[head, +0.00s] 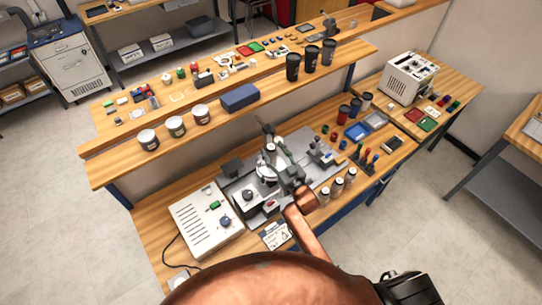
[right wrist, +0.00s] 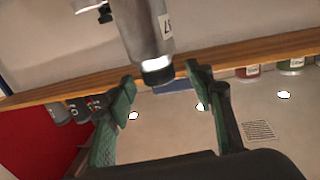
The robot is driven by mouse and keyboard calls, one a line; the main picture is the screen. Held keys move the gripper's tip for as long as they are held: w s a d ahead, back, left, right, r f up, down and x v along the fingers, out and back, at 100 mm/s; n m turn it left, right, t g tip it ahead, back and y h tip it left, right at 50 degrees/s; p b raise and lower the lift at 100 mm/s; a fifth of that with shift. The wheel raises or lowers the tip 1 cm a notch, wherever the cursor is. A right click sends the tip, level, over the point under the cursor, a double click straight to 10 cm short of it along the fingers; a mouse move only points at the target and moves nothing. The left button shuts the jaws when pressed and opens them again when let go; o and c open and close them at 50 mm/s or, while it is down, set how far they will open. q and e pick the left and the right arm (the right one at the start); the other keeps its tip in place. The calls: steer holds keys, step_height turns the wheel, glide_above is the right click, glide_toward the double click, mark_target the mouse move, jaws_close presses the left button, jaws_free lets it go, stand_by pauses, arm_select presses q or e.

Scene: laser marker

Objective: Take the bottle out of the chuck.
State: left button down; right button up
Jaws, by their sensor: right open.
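The bottle (right wrist: 143,28) is a grey cylinder with a white label and a black cap in the right wrist view. Its capped end lies between the tips of my right gripper (right wrist: 160,78). The green fingers are spread wide, with a visible gap on each side of the cap. In the head view my right gripper (head: 284,163) is over the marking machine (head: 237,190) in the middle of the bench. The gripper and machine parts overlap there, so the chuck and bottle cannot be made out clearly. My left gripper is out of view.
A shelf behind carries cups (head: 176,127), a blue case (head: 239,97) and dark tumblers (head: 292,67). A blue tray (head: 357,131) lies at back right.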

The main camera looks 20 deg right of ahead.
steer(key=shift+x, duration=1.15)
jaws_close()
